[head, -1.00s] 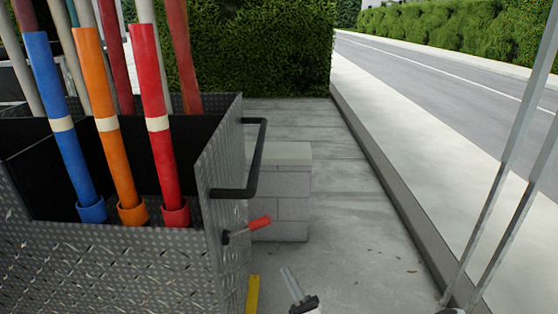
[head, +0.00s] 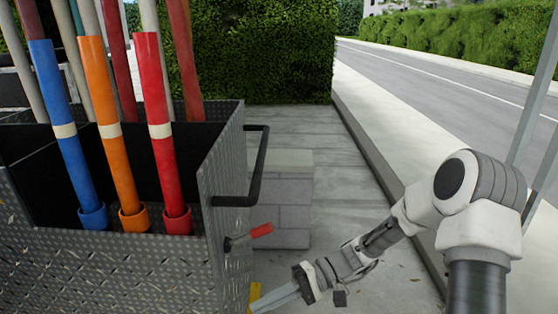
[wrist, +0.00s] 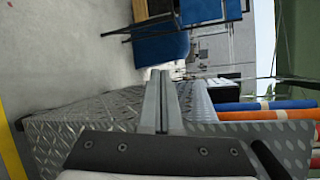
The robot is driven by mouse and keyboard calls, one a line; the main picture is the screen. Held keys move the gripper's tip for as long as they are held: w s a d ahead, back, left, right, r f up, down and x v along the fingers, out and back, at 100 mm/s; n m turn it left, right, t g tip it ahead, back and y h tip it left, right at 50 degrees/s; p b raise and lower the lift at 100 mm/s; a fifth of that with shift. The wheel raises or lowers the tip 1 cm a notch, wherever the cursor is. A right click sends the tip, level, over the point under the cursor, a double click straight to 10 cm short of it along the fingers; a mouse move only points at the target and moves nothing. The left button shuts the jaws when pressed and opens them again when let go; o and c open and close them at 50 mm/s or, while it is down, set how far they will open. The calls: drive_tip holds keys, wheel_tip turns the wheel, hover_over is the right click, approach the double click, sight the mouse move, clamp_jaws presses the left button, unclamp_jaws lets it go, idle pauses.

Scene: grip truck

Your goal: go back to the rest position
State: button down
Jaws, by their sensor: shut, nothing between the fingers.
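My gripper (head: 258,304) is low in the head view, beside the right side of the diamond-plate cart (head: 110,262). Its two fingers are together and empty; they also show shut in the wrist view (wrist: 163,100). My arm reaches in from the right of the head view, bent at the elbow. A red-handled lever (head: 262,230) sticks out of the cart's side above the gripper. The gripper looks apart from the lever. Whether the fingertips touch the cart's side cannot be told.
The cart holds blue (head: 70,150), orange (head: 107,140) and red (head: 160,140) poles. A black handle (head: 258,180) juts from its side. A grey block (head: 290,205) stands behind it. Pavement is open beyond, with a kerb and road at right.

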drive_tip(key=s+d+r+m+t+h, duration=0.1)
drive_tip(key=s+d+r+t+h, duration=0.55)
drive_tip(key=d+r, duration=0.2)
drive_tip(key=s+d+r+t+h, duration=0.5)
drive_tip(key=s+d+r+h, duration=0.2)
drive_tip(key=d+r+h, duration=0.15)
wheel_tip(320, 180, up, 15)
drive_tip(key=p, duration=1.4)
drive_tip(key=shift+w+f+y, duration=0.15)
drive_tip(key=shift+w+y, duration=0.1)
drive_tip(key=shift+y, duration=0.05)
